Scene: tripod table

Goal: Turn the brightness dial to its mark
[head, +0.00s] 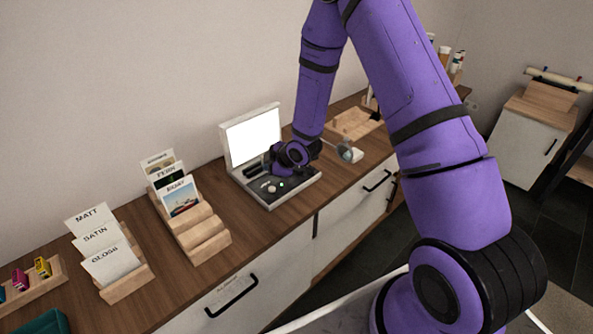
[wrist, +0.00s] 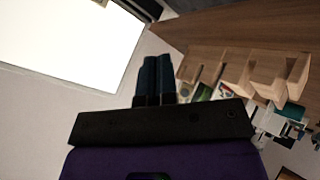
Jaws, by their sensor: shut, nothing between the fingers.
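A light box (head: 265,174) with a bright white screen (head: 253,138) stands open on the wooden counter. Its dark control panel bears small pale knobs (head: 271,188); I cannot tell which is the brightness dial, and no mark can be made out. My gripper (head: 256,168) is low over the panel, close to the screen's base, and its wrist hides the panel's back right part. In the wrist view my gripper (wrist: 155,62) shows two dark blue fingers shut together with nothing between them. The lit screen (wrist: 70,40) fills the upper left there; no dial shows in that view.
A wooden card rack (head: 203,233) stands left of the box, with a second rack of finish cards (head: 125,285) farther left. A wooden tray (head: 355,123) and a small clear and white item (head: 350,154) lie to the right. The wall is close behind.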

